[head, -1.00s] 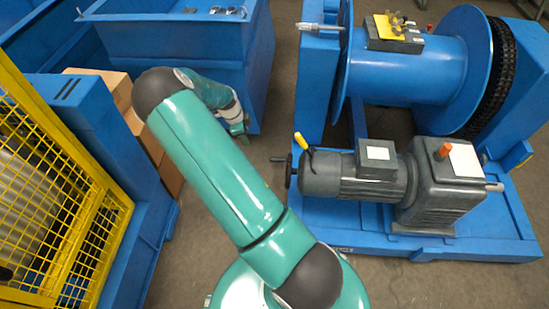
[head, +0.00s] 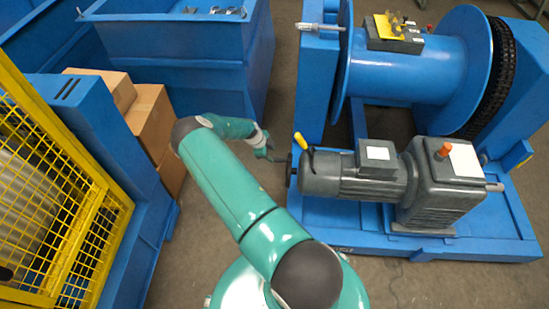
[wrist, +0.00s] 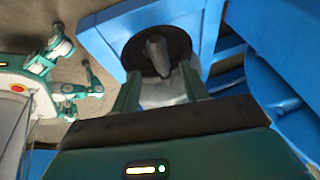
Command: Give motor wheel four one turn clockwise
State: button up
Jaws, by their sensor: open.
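The motor wheel (head: 289,170) is a small dark handwheel on the left end of the grey motor (head: 330,174). In the wrist view it is a dark round disc (wrist: 179,43) with a grey knob (wrist: 156,50) sticking out toward me. My gripper (head: 268,154) is just left of the wheel in the head view. In the wrist view my gripper (wrist: 158,82) is open, its two fingers apart below the knob, with nothing held between them. The wheel seems a little beyond the fingertips; I cannot tell if anything touches. No number on the wheel is readable.
A yellow lever (head: 300,141) stands above the wheel. A blue frame (head: 400,243) carries the motor and a large blue drum (head: 410,75). At left are a blue bin (head: 190,60), cardboard boxes (head: 150,122) and a yellow mesh guard (head: 50,190). The floor between is clear.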

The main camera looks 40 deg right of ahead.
aim_at(275, 158)
jog(key=x, duration=0.5)
jog(key=shift+c, duration=0.5)
grip_shut()
